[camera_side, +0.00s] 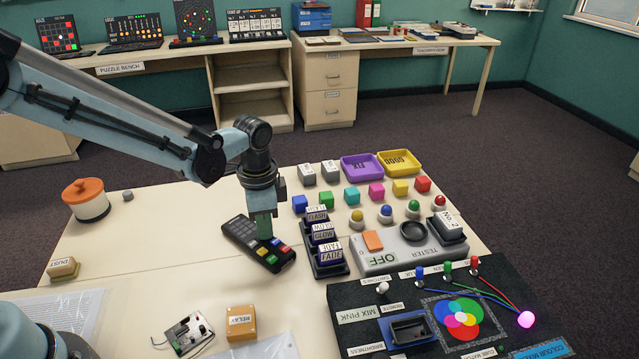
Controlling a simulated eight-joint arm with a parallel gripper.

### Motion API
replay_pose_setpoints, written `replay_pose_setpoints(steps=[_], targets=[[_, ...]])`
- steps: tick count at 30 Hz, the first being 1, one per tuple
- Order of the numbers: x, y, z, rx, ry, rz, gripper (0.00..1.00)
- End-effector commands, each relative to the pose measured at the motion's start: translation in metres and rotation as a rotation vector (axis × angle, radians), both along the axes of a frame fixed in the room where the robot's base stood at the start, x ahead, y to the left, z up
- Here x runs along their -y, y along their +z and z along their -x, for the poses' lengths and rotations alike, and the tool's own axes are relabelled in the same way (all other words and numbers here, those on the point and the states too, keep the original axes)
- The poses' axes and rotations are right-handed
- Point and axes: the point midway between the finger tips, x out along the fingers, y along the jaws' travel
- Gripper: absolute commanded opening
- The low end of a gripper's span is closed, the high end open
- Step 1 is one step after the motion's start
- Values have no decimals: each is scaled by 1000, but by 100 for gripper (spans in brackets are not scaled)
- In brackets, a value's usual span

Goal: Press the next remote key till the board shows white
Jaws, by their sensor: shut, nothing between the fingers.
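The black remote (240,232) lies tilted across the table, with several coloured keys at its near right end; key labels are too small to read. My gripper (264,232) is shut and points straight down over the remote's middle, beside the coloured keys. Its tips hide part of the keypad, and I cannot tell whether they touch a key. The black colour-mixing board (350,298) at the front right carries a sign reading "MIX PINK". Its lamp (525,319) glows pink. Overlapping coloured circles (458,316) are printed on it. A dark, empty-looking cradle (408,329) is beside them.
Black labelled trays (327,258) stand close right of the remote. The tester (408,247) reads "OFF" behind the board. Coloured cubes (377,192) and domed buttons line the back right. A jar (86,200) stands far left. The table left of the remote is clear.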

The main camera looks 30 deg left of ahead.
Motion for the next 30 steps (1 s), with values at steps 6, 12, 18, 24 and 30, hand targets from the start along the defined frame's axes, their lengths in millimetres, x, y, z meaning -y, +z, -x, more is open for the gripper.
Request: replay_pose_setpoints(steps=[6,12,18,24,30], targets=[[0,-9,-1,14,1,3,0],[0,2,-1,14,1,3,0],[0,32,-1,10,1,1,0],[0,60,-1,6,0,1,0],[0,77,0,4,0,1,0]])
